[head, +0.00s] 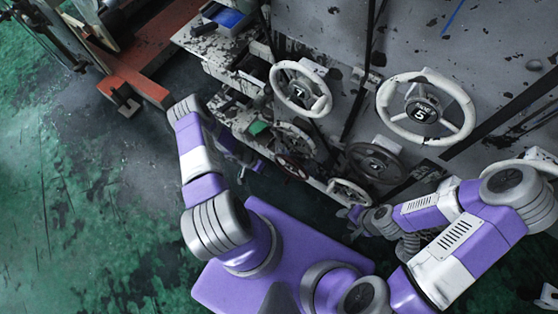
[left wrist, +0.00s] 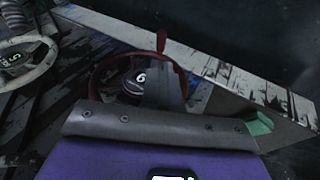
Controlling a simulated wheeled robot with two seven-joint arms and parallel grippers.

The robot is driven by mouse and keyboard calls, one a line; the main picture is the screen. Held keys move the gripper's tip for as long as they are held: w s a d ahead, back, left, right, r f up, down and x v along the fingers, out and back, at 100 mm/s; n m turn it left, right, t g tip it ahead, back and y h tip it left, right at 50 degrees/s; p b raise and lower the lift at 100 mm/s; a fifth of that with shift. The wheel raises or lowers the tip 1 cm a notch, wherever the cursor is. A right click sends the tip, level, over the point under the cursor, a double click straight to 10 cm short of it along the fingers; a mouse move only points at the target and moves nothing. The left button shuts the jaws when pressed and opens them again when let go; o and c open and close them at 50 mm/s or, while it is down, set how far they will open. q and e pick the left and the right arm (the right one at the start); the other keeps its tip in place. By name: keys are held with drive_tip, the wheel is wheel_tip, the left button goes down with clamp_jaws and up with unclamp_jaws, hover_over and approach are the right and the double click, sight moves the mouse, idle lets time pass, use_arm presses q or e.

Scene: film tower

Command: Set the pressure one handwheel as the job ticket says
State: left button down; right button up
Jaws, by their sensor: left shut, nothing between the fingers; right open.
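Several handwheels stand on the grey machine front; I cannot tell which is pressure one. A white wheel marked 7 (head: 327,103) and a larger white wheel marked 5 (head: 468,118) are uppermost. Below are a dark wheel (head: 398,166), a dark red wheel (head: 283,172) and a small white wheel (head: 334,184). The left wrist view shows a red-rimmed wheel with hub marked 6 (left wrist: 137,79) and a red handle (left wrist: 161,42). My left gripper (head: 250,160) is shut and empty, close to the dark red wheel; its fingers (left wrist: 165,85) partly cover the red-rimmed wheel. My right gripper (head: 356,212) is open beside the small white wheel. No readable job ticket shows.
Another white wheel (head: 519,165) is at the right edge. A green item (head: 258,127) lies on the worn ledge; it also shows in the left wrist view (left wrist: 260,123). A blue bin (head: 229,18) and a red beam (head: 140,82) are upper left. The green floor (head: 70,190) at left is clear.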

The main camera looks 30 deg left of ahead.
use_arm(q)
drive_tip(key=a+f+t, duration=0.2)
drive_tip(key=a+f, duration=0.1)
drive_tip(key=a, duration=0.1)
drive_tip(key=d+r+b+x, duration=0.1)
drive_tip(key=b+x, duration=0.4)
drive_tip(key=x, duration=0.7)
drive_tip(key=shift+s+d+m, duration=0.3)
drive_tip(key=shift+s+d, duration=0.05)
drive_tip(key=shift+d, duration=0.4)
drive_tip(key=shift+f, duration=0.1)
